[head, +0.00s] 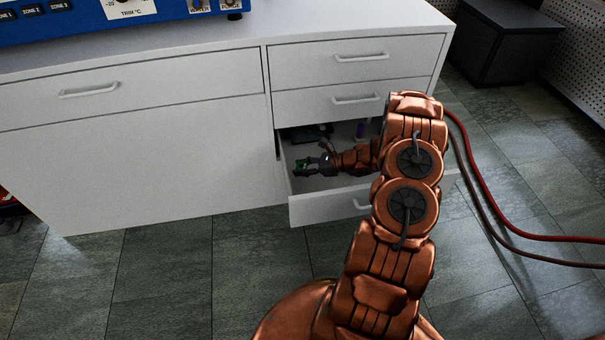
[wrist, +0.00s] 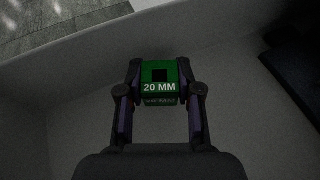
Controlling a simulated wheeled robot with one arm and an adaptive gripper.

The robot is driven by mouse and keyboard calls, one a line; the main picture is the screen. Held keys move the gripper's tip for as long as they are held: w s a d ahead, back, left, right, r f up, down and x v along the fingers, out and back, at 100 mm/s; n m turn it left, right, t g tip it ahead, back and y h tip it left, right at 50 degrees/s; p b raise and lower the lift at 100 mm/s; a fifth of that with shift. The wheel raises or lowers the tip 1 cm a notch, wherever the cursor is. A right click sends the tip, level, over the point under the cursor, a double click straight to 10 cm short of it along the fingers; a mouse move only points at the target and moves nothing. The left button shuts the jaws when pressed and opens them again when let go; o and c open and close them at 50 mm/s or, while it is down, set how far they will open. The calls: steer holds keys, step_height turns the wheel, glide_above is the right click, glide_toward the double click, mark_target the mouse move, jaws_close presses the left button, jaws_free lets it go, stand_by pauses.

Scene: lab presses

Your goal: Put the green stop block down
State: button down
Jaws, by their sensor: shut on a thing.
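The green stop block (wrist: 159,84), marked "20 MM", sits between the fingertips of my gripper (wrist: 160,92) in the wrist view. My gripper is shut on it. In the head view my gripper (head: 310,168) and the small green block (head: 299,170) are inside the open lower drawer (head: 328,206), near its left side. Whether the block touches the drawer floor cannot be told.
Dark items (head: 307,133) and a small purple thing (head: 361,130) lie at the back of the drawer. Two shut drawers (head: 355,62) are above it. A blue machine (head: 130,12) stands on the cabinet top.

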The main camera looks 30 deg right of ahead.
mark_target(302, 178)
steer(key=shift+f, duration=1.4)
steer(key=shift+f, duration=0.1)
steer(key=c, duration=0.8)
jaws_free()
